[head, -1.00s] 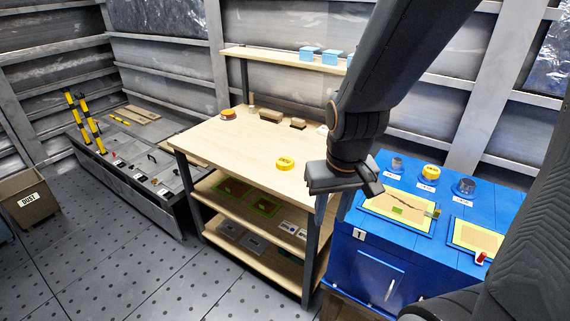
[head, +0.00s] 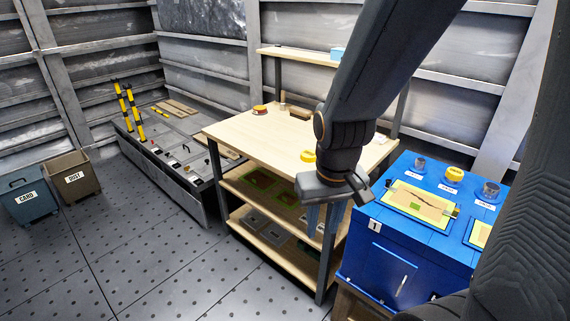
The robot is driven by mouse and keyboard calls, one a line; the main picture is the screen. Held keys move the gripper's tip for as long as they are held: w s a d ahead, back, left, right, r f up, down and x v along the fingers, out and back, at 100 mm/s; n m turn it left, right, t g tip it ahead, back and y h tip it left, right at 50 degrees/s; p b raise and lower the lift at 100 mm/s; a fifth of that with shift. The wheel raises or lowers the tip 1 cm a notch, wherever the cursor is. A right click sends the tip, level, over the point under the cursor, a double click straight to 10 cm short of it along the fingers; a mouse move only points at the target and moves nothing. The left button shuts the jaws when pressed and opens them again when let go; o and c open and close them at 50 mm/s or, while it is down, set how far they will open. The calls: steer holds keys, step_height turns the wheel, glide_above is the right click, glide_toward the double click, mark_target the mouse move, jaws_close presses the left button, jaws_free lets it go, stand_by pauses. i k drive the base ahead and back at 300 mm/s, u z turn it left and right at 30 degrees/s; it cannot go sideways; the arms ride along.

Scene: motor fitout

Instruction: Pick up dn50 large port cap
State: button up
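A yellow round cap (head: 308,156) lies on the wooden workbench top (head: 250,135), partly hidden behind my arm. Another yellow cap (head: 454,174) stands at the back of the blue cabinet (head: 410,235), behind a small white label. The lettering is too small to read, so I cannot tell which one is the dn50 large port cap. My gripper (head: 325,217) points down in front of the workbench's right end, nearer the camera than the yellow cap on the bench. Its fingers appear apart, with nothing seen between them.
Grey cylindrical parts (head: 491,190) stand beside the cap on the cabinet, behind a framed panel (head: 418,203). A red-and-tan part (head: 260,110) sits at the bench's far left. A dust bin (head: 75,178) and a card bin (head: 28,197) stand left. The floor in front is clear.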

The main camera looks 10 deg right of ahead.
mark_target(308, 156)
steer(key=u, duration=0.8)
steer(key=k, duration=1.1)
steer(key=u, duration=0.85)
steer(key=i, duration=0.95)
steer(key=z, duration=0.4)
steer(key=i, duration=1.6)
steer(key=z, duration=1.2)
steer(key=i, duration=0.85)
steer(key=z, duration=1.6)
steer(key=i, duration=0.45)
steer(key=z, duration=0.25)
